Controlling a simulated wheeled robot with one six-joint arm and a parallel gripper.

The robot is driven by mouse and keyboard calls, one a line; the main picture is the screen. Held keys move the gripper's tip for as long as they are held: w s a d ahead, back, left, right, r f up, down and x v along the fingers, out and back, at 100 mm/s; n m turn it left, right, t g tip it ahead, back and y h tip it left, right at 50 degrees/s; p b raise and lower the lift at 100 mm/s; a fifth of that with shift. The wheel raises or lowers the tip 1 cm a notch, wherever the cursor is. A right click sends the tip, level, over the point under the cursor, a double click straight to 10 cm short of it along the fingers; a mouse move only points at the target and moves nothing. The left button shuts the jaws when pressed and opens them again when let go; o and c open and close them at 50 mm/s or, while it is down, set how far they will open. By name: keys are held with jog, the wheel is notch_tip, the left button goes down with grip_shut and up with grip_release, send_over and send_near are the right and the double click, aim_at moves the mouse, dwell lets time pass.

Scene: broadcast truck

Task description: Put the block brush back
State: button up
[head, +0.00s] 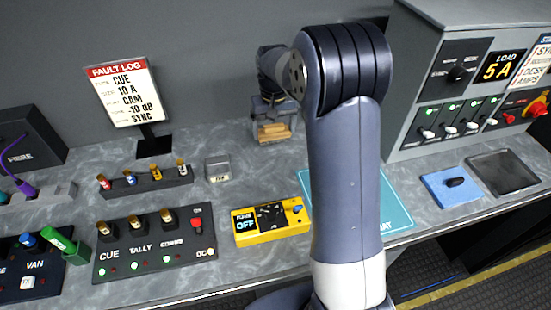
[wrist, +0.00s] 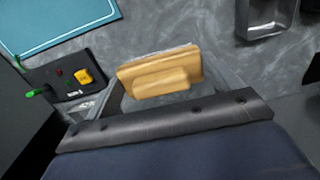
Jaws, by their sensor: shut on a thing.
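The block brush (head: 273,132) is a pale wooden block with a smaller raised grip. It also shows in the wrist view (wrist: 160,75), between the fingers. My gripper (head: 272,118) is shut on it at the back of the grey worktop, left of my upright arm link. The brush lies roughly level; whether its underside touches the worktop I cannot tell.
A small grey box (head: 217,169) stands left of the brush. A teal mat (head: 396,215) lies partly behind my arm. The FAULT LOG sign (head: 123,93) stands back left.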

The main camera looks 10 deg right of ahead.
aim_at(274, 126)
notch_tip(274, 126, down, 9)
jog(key=shift+r+p, duration=0.1)
jog(key=shift+p, duration=0.55)
jog(key=shift+f, duration=0.25)
jog(key=o, duration=0.8)
jog(key=shift+r, duration=0.1)
notch_tip(274, 126, up, 12)
jog(key=shift+r+b, duration=0.15)
jog(key=shift+b, duration=0.8)
